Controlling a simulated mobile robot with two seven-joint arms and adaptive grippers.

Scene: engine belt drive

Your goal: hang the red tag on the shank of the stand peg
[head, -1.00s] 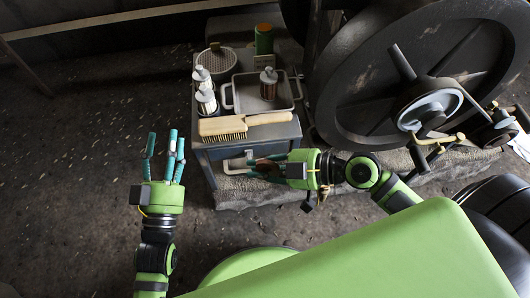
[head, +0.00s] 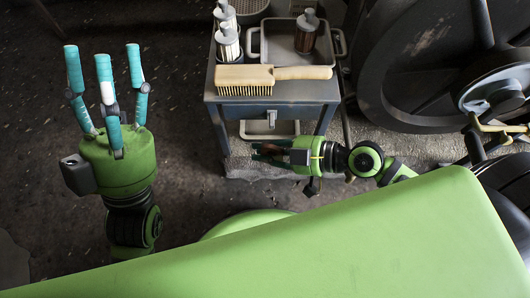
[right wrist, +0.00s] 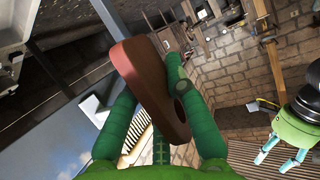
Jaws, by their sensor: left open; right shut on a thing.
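The red tag (right wrist: 141,75) is a flat red-brown piece with a round hole near one end. My right gripper (right wrist: 160,105) is shut on it, with green fingers on both sides. In the head view my right gripper (head: 268,153) is in front of the cart, below its top, and only a dark bit of the tag shows between the fingers. My left gripper (head: 104,70) is open and empty, fingers up, left of the cart. It also shows at the right of the right wrist view (right wrist: 283,147). I cannot pick out the stand peg in either view.
The cart (head: 275,115) carries a wooden brush (head: 245,78), a grey tray (head: 270,52) and several metal-capped jars. The engine's big wheel (head: 420,70) stands right of it. A pale mat (head: 240,168) lies under the cart. The floor between left gripper and cart is clear.

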